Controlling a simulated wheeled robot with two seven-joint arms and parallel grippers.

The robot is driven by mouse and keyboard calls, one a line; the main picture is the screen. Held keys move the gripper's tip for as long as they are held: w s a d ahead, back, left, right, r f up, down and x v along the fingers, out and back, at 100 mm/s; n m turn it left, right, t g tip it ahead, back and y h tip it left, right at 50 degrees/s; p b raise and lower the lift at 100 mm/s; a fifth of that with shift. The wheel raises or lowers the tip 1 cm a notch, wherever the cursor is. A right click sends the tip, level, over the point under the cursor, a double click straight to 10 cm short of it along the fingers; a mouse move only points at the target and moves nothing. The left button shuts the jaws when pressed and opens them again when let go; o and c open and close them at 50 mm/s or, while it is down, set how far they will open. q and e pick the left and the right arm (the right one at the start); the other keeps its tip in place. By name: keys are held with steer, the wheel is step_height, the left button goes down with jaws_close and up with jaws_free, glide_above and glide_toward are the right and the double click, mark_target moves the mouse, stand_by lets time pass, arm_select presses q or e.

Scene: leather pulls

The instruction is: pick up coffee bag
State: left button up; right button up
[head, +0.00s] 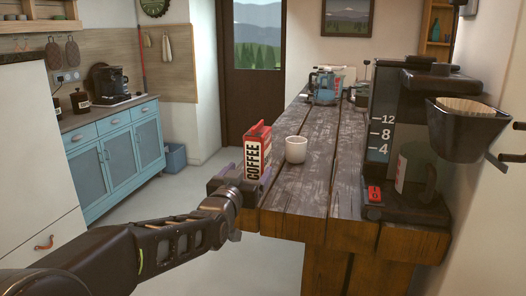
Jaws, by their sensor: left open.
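The coffee bag (256,153) is red with a white label reading COFFEE. It stands upright near the left edge of the wooden table (312,187). My left gripper (243,180) reaches in from the left and is open at the lower part of the bag. The gripper hides the bag's base, and I cannot tell whether the fingers touch it. My right gripper is not in view.
A white cup (296,149) stands just right of the bag. A large coffee maker (408,140) with a mug (416,172) fills the table's right side. A blue-grey pot (324,87) and other items stand at the far end.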

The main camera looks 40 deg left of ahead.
mark_target(256, 158)
arm_select(q)
steer(key=shift+s+d+r, duration=0.1)
steer(key=shift+s, duration=0.1)
steer(key=shift+x, duration=1.45)
steer(key=shift+w+r+p, duration=0.1)
steer(key=shift+w+p, duration=0.15)
steer(key=shift+p, duration=0.15)
steer(key=x, duration=0.2)
steer(key=p+x, duration=0.1)
steer(key=x, duration=0.1)
steer(key=shift+w+a+r, duration=0.1)
steer(key=shift+w+a, duration=0.15)
steer(key=shift+a, duration=0.1)
steer(key=shift+c, duration=0.2)
steer(key=c, duration=1.6)
